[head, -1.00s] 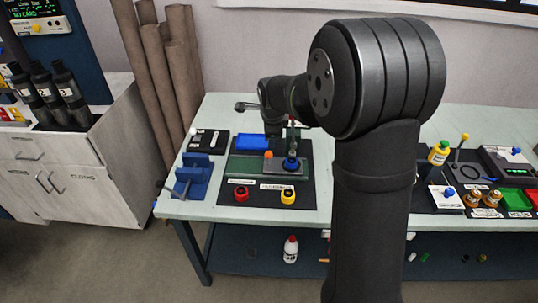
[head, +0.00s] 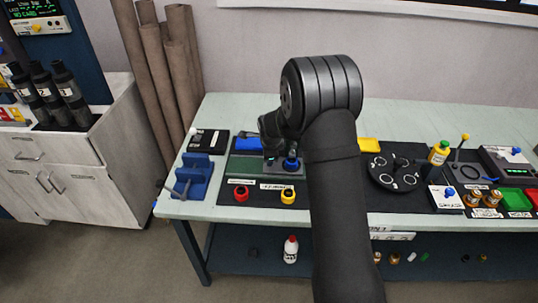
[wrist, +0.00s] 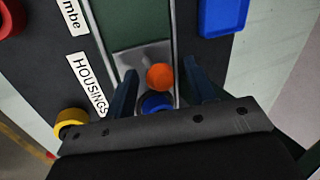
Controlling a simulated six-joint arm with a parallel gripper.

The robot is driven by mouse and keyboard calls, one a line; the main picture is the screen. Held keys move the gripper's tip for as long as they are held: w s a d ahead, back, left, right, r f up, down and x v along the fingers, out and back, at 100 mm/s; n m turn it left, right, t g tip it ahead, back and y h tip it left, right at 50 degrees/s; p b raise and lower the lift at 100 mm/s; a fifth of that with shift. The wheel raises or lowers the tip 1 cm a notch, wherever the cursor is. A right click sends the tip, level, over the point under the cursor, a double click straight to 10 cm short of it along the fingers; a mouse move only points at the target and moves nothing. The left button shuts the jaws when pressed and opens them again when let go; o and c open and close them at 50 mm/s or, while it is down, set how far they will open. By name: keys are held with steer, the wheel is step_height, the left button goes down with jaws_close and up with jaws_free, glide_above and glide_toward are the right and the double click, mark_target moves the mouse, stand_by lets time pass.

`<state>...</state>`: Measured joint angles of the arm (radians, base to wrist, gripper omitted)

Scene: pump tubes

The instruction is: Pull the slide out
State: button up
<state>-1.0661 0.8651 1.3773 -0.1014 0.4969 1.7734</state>
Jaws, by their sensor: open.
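A grey slide strip (wrist: 143,56) runs along a green base, with an orange ball knob (wrist: 160,77) near its end. A round blue part (wrist: 157,103) lies just behind the knob; it also shows in the head view (head: 291,164). The green base (head: 247,165) sits on a dark mat, and the arm hides the orange knob there. My gripper (wrist: 159,70) is open, with one finger on each side of the orange knob; I cannot tell whether either touches it. In the head view my gripper (head: 271,158) is low over the base, its fingers mostly hidden.
A red ring (head: 241,193) and a yellow ring (head: 288,196) lie in front of the base by labels. A blue block (head: 248,144) is behind it. A blue stand (head: 193,176) is to the left. A black turntable (head: 393,172) is to the right.

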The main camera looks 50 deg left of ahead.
steer(key=shift+a+f, duration=0.1)
steer(key=shift+f, duration=0.2)
jaws_close()
steer(key=s+a, duration=0.9)
steer(key=shift+s+a+r, duration=0.1)
steer(key=shift+s+a, duration=0.1)
steer(key=shift+a, duration=0.1)
steer(key=shift+c, duration=0.4)
jaws_free()
steer(key=shift+s+a, duration=0.1)
steer(key=shift+o, duration=0.4)
